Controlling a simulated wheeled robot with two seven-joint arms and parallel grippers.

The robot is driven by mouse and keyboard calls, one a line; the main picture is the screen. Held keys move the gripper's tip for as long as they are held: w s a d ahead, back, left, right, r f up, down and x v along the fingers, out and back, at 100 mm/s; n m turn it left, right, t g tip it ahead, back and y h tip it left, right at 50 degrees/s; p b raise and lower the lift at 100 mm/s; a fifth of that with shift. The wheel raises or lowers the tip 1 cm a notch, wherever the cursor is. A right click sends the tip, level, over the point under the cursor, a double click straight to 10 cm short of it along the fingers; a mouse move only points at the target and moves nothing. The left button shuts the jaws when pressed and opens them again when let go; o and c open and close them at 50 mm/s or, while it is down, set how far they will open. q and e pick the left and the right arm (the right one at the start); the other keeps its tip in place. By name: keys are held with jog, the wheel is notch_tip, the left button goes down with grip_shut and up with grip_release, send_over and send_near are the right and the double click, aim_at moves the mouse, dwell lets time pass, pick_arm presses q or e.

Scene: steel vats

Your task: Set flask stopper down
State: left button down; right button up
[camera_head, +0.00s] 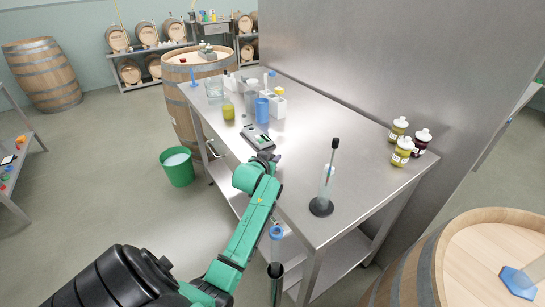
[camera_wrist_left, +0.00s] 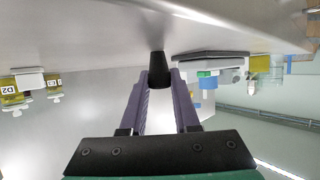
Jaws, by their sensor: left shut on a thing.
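My left gripper (camera_head: 268,158) is over the near long edge of the steel table (camera_head: 300,150), beside a small grey device. In the left wrist view, its two fingers (camera_wrist_left: 160,78) are shut on a black, tapered stopper (camera_wrist_left: 158,68). The stopper's free end points at the steel tabletop (camera_wrist_left: 100,35). I cannot tell whether it touches the steel. In the head view the stopper is too small and covered to make out clearly. My right gripper is not in view.
The grey device (camera_head: 257,137) lies close to my left gripper. A clear cylinder on a black base (camera_head: 321,207) stands to the right, near the table edge. Blue and yellow vessels stand farther back; several capped bottles (camera_head: 402,152) stand at the right. The middle tabletop is clear.

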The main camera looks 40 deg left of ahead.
pick_arm(q)
jog(key=c, duration=0.6)
grip_release()
jog(key=shift+f, duration=0.1)
jog(key=shift+c, duration=0.2)
jog(key=v, duration=1.2)
jog(key=shift+b, duration=0.4)
